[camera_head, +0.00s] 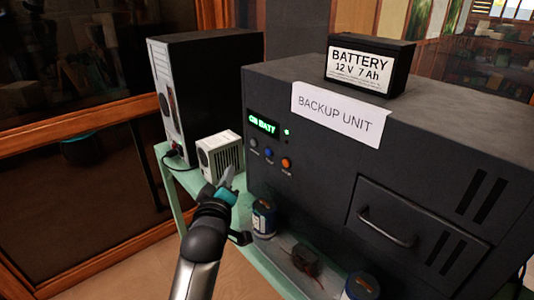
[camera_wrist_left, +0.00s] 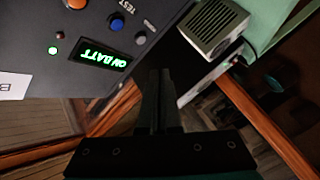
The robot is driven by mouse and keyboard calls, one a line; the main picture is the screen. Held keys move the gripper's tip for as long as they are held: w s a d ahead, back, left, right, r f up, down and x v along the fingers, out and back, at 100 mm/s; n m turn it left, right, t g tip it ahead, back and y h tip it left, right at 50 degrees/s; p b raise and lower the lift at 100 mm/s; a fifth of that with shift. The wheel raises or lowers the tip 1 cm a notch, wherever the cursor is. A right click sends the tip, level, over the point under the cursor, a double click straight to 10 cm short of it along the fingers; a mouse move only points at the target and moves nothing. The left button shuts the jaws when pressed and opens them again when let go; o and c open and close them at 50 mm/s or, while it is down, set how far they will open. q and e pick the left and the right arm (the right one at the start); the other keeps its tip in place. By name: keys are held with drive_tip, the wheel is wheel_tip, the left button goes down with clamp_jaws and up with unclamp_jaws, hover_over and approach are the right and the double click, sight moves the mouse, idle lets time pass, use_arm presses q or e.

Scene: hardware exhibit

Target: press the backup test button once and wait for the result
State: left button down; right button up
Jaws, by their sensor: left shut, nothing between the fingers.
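The backup unit (camera_head: 340,180) is a large dark box with a white "BACKUP UNIT" label. Its small display (camera_head: 263,123) reads "ON BATT" in green; it also shows upside down in the left wrist view (camera_wrist_left: 100,62). Below it are a grey button (camera_head: 254,143), a blue button (camera_head: 268,152) and an orange button (camera_head: 287,163). In the wrist view the word "TEST" stands by the blue button (camera_wrist_left: 116,22). My left gripper (camera_head: 228,174) is shut and empty, left of and below the buttons, apart from them. My right gripper is not in view.
A green light (camera_head: 287,132) glows beside the display. A small white box (camera_head: 220,154) stands behind my left gripper, near a black computer case (camera_head: 206,90). A battery (camera_head: 370,67) sits on the unit.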

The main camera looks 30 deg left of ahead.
sight(269, 152)
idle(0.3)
use_arm(q)
drive_tip(key=w+d+b, duration=0.1)
drive_tip(key=w, duration=0.1)
drive_tip(key=w+d+b, duration=0.1)
drive_tip(key=w, duration=0.1)
drive_tip(key=w+d+b, duration=0.1)
drive_tip(key=w, duration=0.2)
drive_tip(key=shift+w+d+b, duration=0.25)
drive_tip(key=shift+w+b, duration=0.1)
drive_tip(key=shift+w, duration=0.2)
drive_tip(key=shift+w, duration=0.15)
idle(1.6)
drive_tip(key=shift+w+d, duration=0.15)
drive_tip(key=shift+w, duration=0.1)
